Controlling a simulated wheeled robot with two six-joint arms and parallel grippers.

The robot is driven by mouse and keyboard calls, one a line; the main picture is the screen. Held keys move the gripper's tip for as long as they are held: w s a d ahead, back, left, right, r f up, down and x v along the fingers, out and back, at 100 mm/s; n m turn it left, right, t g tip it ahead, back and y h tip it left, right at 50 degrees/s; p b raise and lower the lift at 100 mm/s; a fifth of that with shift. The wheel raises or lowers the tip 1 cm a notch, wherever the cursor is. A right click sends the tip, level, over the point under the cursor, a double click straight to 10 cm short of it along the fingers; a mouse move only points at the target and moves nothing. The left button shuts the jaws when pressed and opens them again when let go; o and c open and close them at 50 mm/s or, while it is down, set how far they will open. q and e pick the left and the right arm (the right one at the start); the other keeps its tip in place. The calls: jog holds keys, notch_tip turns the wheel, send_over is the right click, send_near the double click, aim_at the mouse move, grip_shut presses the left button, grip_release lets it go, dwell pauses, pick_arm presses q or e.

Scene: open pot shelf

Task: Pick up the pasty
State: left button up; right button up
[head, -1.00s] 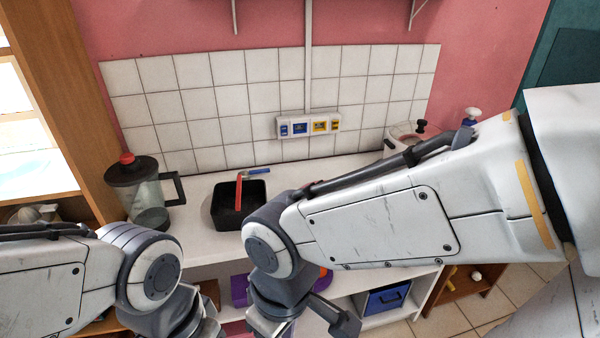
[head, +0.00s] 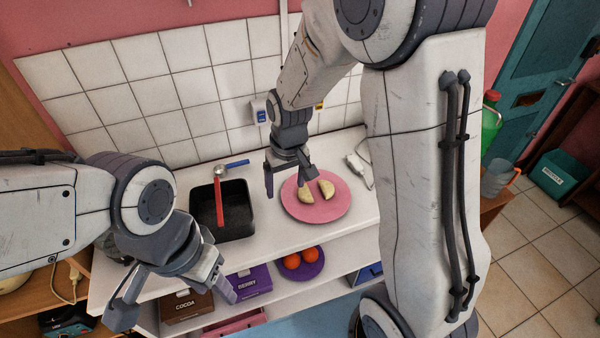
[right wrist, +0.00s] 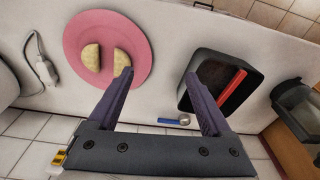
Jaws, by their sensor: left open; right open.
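Two pale half-moon pasties lie on a pink plate (head: 325,212) on the white counter: a left pasty (head: 304,196) and a right pasty (head: 326,188). In the right wrist view they show side by side (right wrist: 91,57) (right wrist: 122,60) on the plate (right wrist: 108,21). My right gripper (head: 287,183) is open and empty above the plate's left edge. In the wrist view (right wrist: 159,75) one fingertip overlaps the edge of the nearer pasty; I cannot tell if it touches. My left gripper (head: 172,302) is open and empty in front of the counter, far left of the plate.
A black bin (head: 240,222) holding a red-handled tool (head: 218,205) stands left of the plate, with a blue-handled utensil (head: 237,163) behind. A white corded device (head: 358,168) lies right of it. The lower shelf holds a purple plate (head: 312,268) with orange fruit, and boxes (head: 250,280).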

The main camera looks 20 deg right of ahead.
jog(key=m+p, duration=0.1)
jog(key=m, duration=0.1)
send_near(304, 192)
notch_tip(304, 192, down, 3)
jog(key=shift+s+f+p, duration=0.2)
jog(key=shift+p, duration=0.35)
jog(key=shift+w+f+p, duration=0.25)
jog(key=shift+f+p, duration=0.25)
jog(key=shift+f, duration=0.3)
jog(key=f, duration=0.2)
jog(key=w+f+p, duration=0.1)
jog(key=f, duration=0.1)
pick_arm(q)
notch_tip(304, 192, up, 6)
jog(key=shift+s+f, duration=0.1)
jog(key=shift+f, duration=0.15)
pick_arm(e)
grip_shut()
